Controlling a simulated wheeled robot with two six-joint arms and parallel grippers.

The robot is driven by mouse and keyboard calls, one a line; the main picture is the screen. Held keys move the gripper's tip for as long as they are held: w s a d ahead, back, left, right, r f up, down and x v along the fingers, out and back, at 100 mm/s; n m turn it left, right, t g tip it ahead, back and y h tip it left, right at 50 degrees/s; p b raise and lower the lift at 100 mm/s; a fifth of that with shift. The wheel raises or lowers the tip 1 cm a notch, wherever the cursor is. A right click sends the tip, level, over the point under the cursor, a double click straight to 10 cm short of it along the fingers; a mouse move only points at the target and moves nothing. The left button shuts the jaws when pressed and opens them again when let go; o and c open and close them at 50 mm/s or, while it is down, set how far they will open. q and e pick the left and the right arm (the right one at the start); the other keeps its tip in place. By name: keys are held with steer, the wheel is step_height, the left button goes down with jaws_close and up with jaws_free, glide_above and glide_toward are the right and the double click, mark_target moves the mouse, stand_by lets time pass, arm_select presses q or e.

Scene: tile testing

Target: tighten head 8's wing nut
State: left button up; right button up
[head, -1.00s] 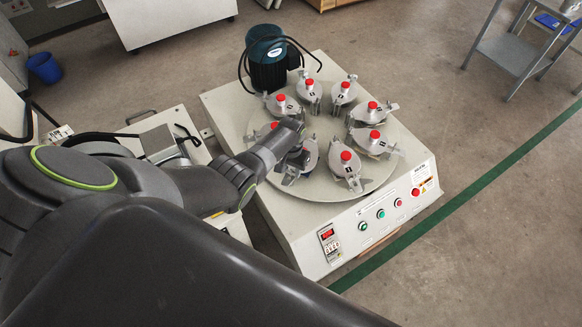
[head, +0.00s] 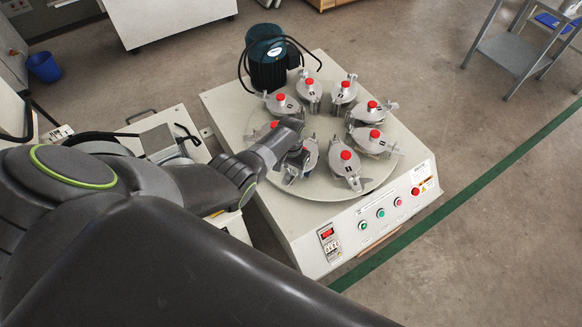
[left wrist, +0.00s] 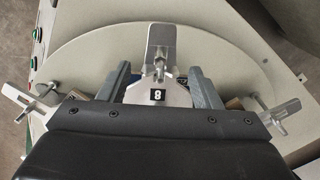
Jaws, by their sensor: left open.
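Head 8 (left wrist: 176,96) shows in the left wrist view, a pale metal clamp head with a black-and-white "8" label. Its wing nut (left wrist: 159,68) is small and silver, at the inner end of a slotted metal plate (left wrist: 161,38). My left gripper (left wrist: 158,74) is open, one finger on each side of head 8 and the wing nut, with visible gaps. I cannot tell its height above them. In the head view my left gripper (head: 294,158) is over the near-left part of the turntable (head: 325,190) and partly hides the head below it. My right gripper is not in view.
Several other red-knobbed clamp heads (head: 346,156) ring the turntable closely. A teal-topped motor (head: 266,60) with black cables stands behind it. Open floor lies to the right.

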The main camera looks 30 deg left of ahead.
arm_select(q)
steer(key=shift+r, duration=0.15)
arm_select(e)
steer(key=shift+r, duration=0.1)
arm_select(q)
steer(key=shift+r+p, duration=0.6)
steer(key=shift+r, duration=0.15)
step_height(320, 180, up, 4)
steer(key=p, duration=0.2)
steer(key=shift+r+p, duration=0.25)
steer(key=shift+p, duration=0.05)
step_height(320, 180, up, 11)
steer(key=p, duration=0.3)
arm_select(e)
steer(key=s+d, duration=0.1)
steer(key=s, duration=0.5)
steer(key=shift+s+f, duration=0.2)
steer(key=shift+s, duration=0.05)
